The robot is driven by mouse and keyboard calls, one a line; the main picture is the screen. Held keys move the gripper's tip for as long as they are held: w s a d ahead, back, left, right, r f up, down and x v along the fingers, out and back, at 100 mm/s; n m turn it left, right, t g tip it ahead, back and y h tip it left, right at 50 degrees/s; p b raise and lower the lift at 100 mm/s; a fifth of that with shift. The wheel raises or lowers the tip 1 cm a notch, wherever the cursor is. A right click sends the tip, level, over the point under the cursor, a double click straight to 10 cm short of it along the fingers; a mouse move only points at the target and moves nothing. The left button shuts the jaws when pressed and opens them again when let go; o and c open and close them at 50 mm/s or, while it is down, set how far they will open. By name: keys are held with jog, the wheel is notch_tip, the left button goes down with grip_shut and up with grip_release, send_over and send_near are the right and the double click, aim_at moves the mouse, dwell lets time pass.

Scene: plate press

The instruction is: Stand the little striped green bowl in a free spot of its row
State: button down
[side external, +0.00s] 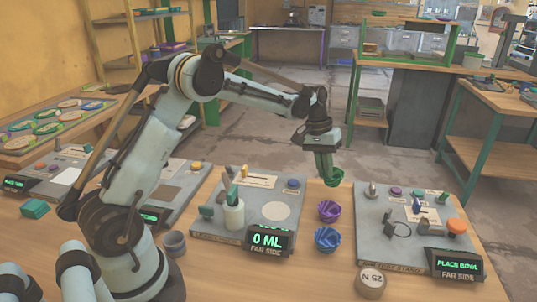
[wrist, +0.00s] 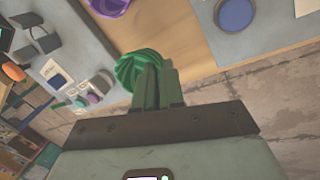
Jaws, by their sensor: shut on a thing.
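The little green bowl (side external: 336,178) is held in my gripper (side external: 326,173), which is shut on it. In the wrist view the bowl (wrist: 132,69) has ribbed green stripes and sits at the tips of the green fingers (wrist: 157,66), partly hidden by them. The bowl is beyond the far end of a row on the wooden table between two grey panels. That row holds a purple bowl (side external: 328,211) and, nearer the camera, a blue-violet bowl (side external: 327,239). I cannot tell exactly how high the green bowl hangs above the table.
The right panel (side external: 375,242) carries knobs and a display (side external: 456,264) reading "PLACE BOWL". A 25 N weight (side external: 370,281) stands near the front.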

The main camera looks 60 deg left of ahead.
jog(key=shift+f, duration=2.05)
jog(key=shift+f, duration=0.15)
jog(key=c, duration=1.2)
grip_release()
jog(key=shift+c, duration=0.2)
